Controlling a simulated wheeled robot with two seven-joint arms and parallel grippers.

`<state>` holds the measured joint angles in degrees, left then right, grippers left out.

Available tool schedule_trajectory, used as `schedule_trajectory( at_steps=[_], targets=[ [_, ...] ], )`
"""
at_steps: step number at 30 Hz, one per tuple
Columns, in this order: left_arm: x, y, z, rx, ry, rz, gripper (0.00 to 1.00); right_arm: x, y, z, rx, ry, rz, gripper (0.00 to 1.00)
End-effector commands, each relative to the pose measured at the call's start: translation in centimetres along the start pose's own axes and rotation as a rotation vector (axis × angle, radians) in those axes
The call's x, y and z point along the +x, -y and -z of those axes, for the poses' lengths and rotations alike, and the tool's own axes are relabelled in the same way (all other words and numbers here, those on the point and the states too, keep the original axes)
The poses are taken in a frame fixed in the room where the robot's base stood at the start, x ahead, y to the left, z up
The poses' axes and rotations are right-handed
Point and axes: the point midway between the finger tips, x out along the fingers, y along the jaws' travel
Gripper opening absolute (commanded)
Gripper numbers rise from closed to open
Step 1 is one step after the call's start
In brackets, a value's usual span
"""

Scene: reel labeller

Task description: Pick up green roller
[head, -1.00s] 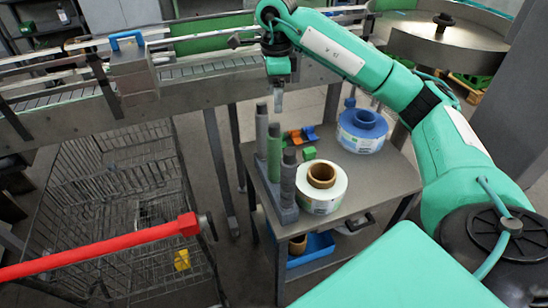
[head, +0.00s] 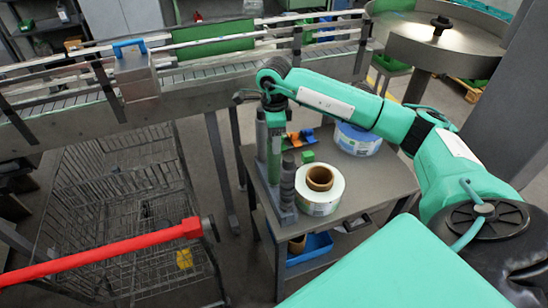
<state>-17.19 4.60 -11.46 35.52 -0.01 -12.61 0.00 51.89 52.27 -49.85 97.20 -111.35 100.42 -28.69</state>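The green roller (head: 274,168) stands upright in a grey holder (head: 282,213) at the left edge of the small table. A grey roller (head: 261,140) stands behind it and a dark grey roller (head: 288,182) in front. My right gripper (head: 275,128) points down at the top of the green roller and hides its upper end. The fingers are too small and overlapped to show whether they are open or touching the roller. My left gripper is not in view.
The table (head: 372,190) also holds a white label reel (head: 319,197), a blue-cored reel (head: 358,141) and small orange, blue and green pieces. A wire cart (head: 120,200) with a red handle (head: 110,252) stands at left. A conveyor (head: 210,85) runs behind.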

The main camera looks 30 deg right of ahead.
Motion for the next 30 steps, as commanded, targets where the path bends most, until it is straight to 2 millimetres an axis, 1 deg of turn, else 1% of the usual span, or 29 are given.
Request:
schedule_trajectory(
  at_steps=[1, 5, 11, 12, 14, 15, 17, 21, 22, 30],
  targets=[
    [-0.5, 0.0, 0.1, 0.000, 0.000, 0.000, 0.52, 0.5, -0.1, 0.1, 0.000, -0.002, -0.003, 0.65],
    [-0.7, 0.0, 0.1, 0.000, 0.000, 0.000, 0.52, 1.5, -0.1, 0.0, -0.002, 0.000, -0.001, 0.65],
    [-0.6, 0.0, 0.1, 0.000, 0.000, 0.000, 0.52, 1.7, 0.0, 0.0, -0.001, 0.000, 0.000, 0.65],
    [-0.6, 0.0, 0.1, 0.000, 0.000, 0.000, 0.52, 1.7, -0.1, 0.0, -0.001, 0.000, 0.000, 0.63],
    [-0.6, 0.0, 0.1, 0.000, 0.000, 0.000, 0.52, 1.7, 0.0, 0.0, -0.001, 0.000, 0.000, 0.51],
    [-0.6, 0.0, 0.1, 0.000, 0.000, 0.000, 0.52, 1.7, 0.0, 0.0, -0.001, 0.000, 0.000, 0.43],
    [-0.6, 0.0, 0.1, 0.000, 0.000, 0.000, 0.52, 1.7, 0.0, 0.0, -0.001, 0.001, 0.000, 0.31],
    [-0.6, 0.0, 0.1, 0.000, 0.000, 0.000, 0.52, 1.6, 0.0, 0.0, -0.001, 0.001, 0.000, 0.04],
    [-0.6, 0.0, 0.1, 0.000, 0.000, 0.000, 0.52, 1.6, 0.0, 0.0, -0.001, 0.001, 0.000, 0.00],
    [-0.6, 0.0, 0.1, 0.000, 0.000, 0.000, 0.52, 1.5, 0.0, 0.0, -0.001, 0.001, 0.001, 0.00]
  ],
)
